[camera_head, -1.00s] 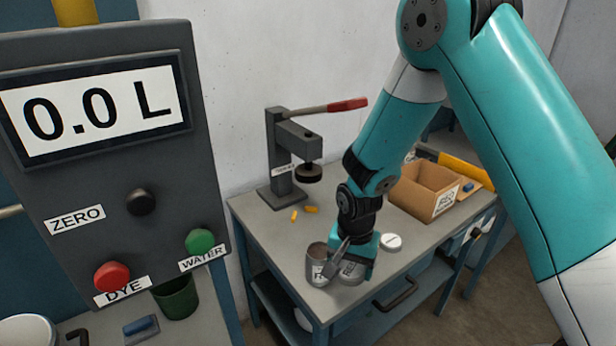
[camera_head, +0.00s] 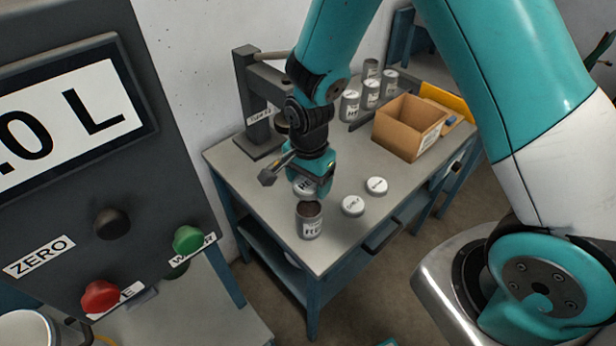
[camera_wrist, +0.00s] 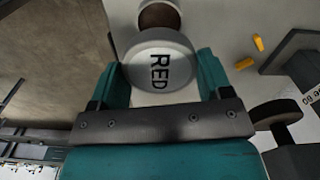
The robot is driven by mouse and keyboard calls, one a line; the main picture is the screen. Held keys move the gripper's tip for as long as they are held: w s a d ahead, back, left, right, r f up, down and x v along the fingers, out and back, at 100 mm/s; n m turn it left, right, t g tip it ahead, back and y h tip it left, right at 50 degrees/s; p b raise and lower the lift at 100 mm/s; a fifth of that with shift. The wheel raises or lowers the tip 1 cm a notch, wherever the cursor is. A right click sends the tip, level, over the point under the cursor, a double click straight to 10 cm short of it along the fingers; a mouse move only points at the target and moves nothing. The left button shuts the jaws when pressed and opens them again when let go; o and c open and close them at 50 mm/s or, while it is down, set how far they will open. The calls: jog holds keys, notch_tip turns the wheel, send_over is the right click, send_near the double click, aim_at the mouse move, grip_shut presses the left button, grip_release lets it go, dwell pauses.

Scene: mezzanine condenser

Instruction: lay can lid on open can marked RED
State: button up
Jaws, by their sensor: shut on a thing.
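My gripper (camera_head: 313,178) is shut on a round pale lid marked RED (camera_wrist: 160,65), which sits between its two teal fingers in the wrist view. In the head view the lid (camera_head: 303,187) shows only in part under the gripper. An open can (camera_head: 309,221) with a dark inside stands upright on the bench, just in front of and below the gripper. Its label is too small to read surely. The can's dark mouth (camera_wrist: 159,16) shows beyond the lid in the wrist view, partly hidden by it. The lid appears held above the bench, apart from the can.
Two white lids, one nearer (camera_head: 352,205) and one farther (camera_head: 376,186), lie right of the can. A cardboard box (camera_head: 405,128) and several labelled cans (camera_head: 350,106) stand behind. A lever press (camera_head: 255,110) is at the back left. A button panel (camera_head: 90,220) fills the left.

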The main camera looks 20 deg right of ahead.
aim_at(309, 207)
jog(key=shift+f+b, duration=2.35)
jog(key=shift+f, duration=0.95)
jog(key=o, duration=1)
jog(key=shift+c, duration=0.2)
notch_tip(309, 207, up, 18)
jog(key=b, duration=0.1)
jog(key=shift+f, duration=0.25)
